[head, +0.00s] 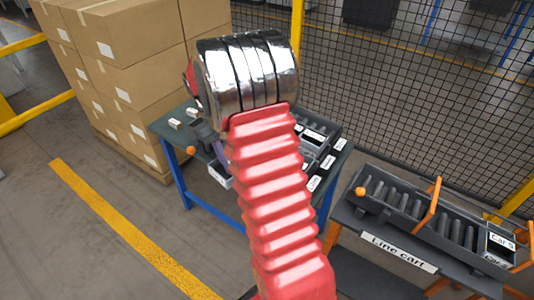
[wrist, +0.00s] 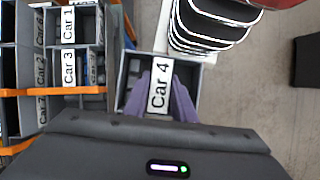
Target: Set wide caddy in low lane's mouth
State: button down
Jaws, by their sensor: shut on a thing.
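In the wrist view my gripper (wrist: 159,100) has its two purple fingers closed on either side of a white "Car 4" label strip. The strip crosses the middle of a dark grey open caddy (wrist: 122,92), which the fingers hold. In the head view my red arm and chrome wrist hide most of the gripper. A grey piece with a white label (head: 220,175) shows left of the arm, at the table's front. I cannot tell whether it is the held caddy. A roller lane (head: 405,203) runs along the line cart (head: 398,252). I cannot tell which lane is the low one.
A blue-legged table (head: 180,165) carries roller lanes and dark caddies (head: 318,137), partly behind my arm. A caddy (head: 500,241) sits at the cart lane's right end, near orange bars (head: 428,208). Several labelled caddies (wrist: 88,28) stand left in the wrist view. Stacked cartons (head: 125,60) stand behind.

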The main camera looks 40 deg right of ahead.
jog(key=w+a+f, duration=0.1)
jog(key=w+a, duration=0.4)
jog(key=a, duration=0.5)
jog(key=w+a+f, duration=0.1)
jog(key=w+a, duration=0.3)
jog(key=a, duration=0.5)
jog(key=shift+w+a+f+m, duration=0.15)
jog(key=shift+w+a+m, duration=0.15)
jog(key=shift+w+a, duration=0.05)
jog(key=shift+w, duration=0.15)
